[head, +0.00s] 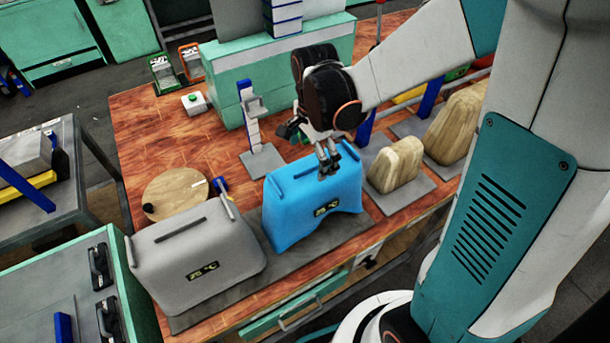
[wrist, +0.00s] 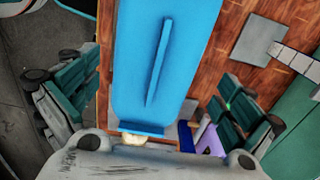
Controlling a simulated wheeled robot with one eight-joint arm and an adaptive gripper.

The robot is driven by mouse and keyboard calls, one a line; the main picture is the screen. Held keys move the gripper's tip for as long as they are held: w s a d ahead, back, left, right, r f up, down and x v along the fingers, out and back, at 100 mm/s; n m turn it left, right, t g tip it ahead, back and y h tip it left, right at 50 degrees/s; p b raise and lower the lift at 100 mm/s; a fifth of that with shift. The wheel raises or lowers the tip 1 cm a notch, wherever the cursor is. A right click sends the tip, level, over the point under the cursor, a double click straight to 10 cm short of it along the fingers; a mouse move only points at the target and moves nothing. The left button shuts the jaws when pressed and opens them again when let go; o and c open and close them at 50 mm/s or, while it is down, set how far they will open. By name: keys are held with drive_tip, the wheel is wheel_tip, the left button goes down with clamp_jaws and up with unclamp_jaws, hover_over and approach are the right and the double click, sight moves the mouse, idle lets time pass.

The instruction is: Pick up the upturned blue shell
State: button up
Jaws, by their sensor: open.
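The blue shell (head: 310,205) stands upturned on a grey mat at the front of the wooden bench, a small display on its front face. In the wrist view the blue shell (wrist: 150,60) fills the middle, its thin raised rib running lengthwise along the top. My gripper (head: 328,163) is over the top of the shell, toward its right half. In the wrist view my gripper (wrist: 155,88) is open, one finger on each side of the shell, with gaps visible. I cannot tell how far the fingertips reach down its sides.
A similar grey shell (head: 195,255) stands close on the left. Wooden forms (head: 396,165) on grey plates are to the right. Behind stand a blue-and-white post (head: 250,120) and a green press (head: 290,65). A round wooden board (head: 173,193) lies behind the grey shell.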

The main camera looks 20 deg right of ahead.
sight(314, 165)
drive_tip(key=shift+d+f+b, duration=0.15)
drive_tip(key=shift+f+b, duration=0.15)
drive_tip(key=shift+f, duration=1.05)
drive_tip(key=shift+d+f+b, duration=0.15)
drive_tip(key=shift+f+b, duration=0.15)
drive_tip(key=shift+f, duration=1.05)
drive_tip(key=shift+s, duration=0.1)
drive_tip(key=shift+c, duration=0.6)
drive_tip(key=c, duration=1.1)
drive_tip(key=shift+r, duration=0.15)
